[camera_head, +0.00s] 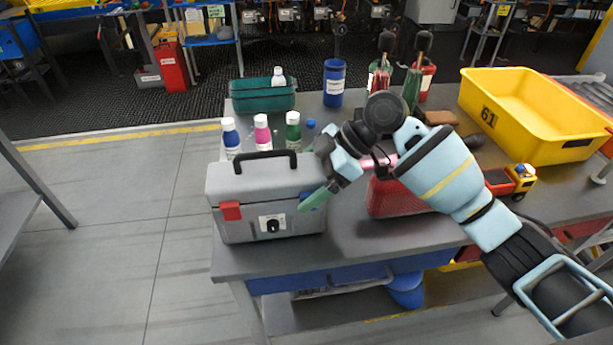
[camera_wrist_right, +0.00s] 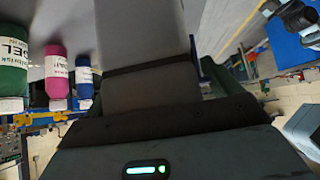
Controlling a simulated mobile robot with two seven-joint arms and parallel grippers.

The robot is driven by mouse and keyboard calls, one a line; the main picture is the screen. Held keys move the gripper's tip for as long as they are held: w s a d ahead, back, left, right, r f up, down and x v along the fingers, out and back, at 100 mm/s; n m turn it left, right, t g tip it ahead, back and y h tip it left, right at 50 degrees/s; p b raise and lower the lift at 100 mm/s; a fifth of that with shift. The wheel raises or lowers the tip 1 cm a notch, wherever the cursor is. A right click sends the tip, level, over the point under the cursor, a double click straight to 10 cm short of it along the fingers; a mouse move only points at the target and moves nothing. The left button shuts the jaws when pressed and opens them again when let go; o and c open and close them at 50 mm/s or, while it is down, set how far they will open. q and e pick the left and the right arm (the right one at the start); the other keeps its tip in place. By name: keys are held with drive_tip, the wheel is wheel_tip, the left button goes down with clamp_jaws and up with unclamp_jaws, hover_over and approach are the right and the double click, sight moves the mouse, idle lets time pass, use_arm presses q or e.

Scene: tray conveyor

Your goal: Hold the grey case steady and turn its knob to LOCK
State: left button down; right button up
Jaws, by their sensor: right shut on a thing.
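The grey case (camera_head: 245,190) stands upright on the near left corner of the table, with a black handle on top and a red latch (camera_head: 230,210) at the front left. Its black knob (camera_head: 273,225) sits on a white plate on the front face; its marks are too small to read. My right gripper (camera_head: 322,188) is at the case's right end and is shut on the case. A green finger points down across the front right edge and partly hides a blue latch. In the right wrist view a grey surface (camera_wrist_right: 150,28) fills the middle, close up. My left gripper is not in view.
Bottles with blue (camera_head: 230,138), pink (camera_head: 262,133) and green (camera_head: 293,133) bodies stand behind the case. A teal bin (camera_head: 262,97) is farther back. A red container (camera_head: 392,200) is right of the case, partly behind my arm. A yellow crate (camera_head: 540,140) is at right.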

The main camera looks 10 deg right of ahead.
drive_tip(key=shift+f, duration=0.2)
idle(0.3)
drive_tip(key=o, duration=1.8)
drive_tip(key=shift+f, duration=0.1)
drive_tip(key=c, duration=1.8)
drive_tip(key=shift+f, duration=0.1)
